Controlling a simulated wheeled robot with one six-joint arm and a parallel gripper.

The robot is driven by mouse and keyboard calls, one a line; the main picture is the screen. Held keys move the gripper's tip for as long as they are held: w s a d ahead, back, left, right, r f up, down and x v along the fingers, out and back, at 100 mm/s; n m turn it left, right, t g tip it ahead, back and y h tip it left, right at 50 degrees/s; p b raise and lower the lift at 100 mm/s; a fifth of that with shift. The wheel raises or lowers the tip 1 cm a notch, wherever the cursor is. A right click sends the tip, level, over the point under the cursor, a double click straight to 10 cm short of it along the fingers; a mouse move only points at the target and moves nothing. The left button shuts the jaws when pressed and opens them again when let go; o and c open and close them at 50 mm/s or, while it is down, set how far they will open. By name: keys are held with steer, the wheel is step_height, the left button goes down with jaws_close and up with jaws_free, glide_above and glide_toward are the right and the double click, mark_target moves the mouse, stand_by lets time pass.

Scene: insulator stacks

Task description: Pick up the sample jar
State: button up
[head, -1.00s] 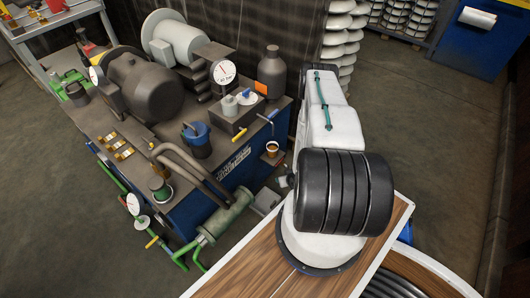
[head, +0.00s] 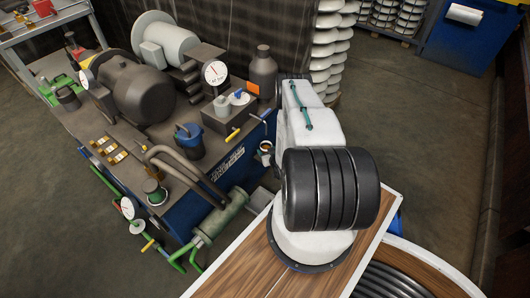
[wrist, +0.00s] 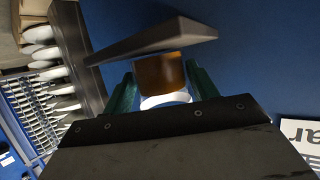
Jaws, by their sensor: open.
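The sample jar (wrist: 158,71) is amber with a white rim or lid. In the wrist view it stands between the two green fingers of my gripper (wrist: 162,80), which are open with a finger on each side. I cannot tell whether either finger touches it. A grey shelf plate (wrist: 150,42) lies just beyond the jar, at its base. In the head view the jar (head: 265,147) shows small beside the blue tank, just left of my white arm. My arm hides most of the gripper there.
The blue tank wall (wrist: 250,50) is close behind the jar. On the tank top stand a dark bottle (head: 263,73), a pressure gauge (head: 215,73) and a yellow-handled lever (head: 233,135). White insulator stacks (head: 330,50) stand behind my arm.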

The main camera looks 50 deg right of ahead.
steer(key=shift+w+d+f, duration=0.1)
steer(key=shift+w, duration=0.1)
steer(key=c, duration=0.8)
steer(key=shift+c, duration=0.2)
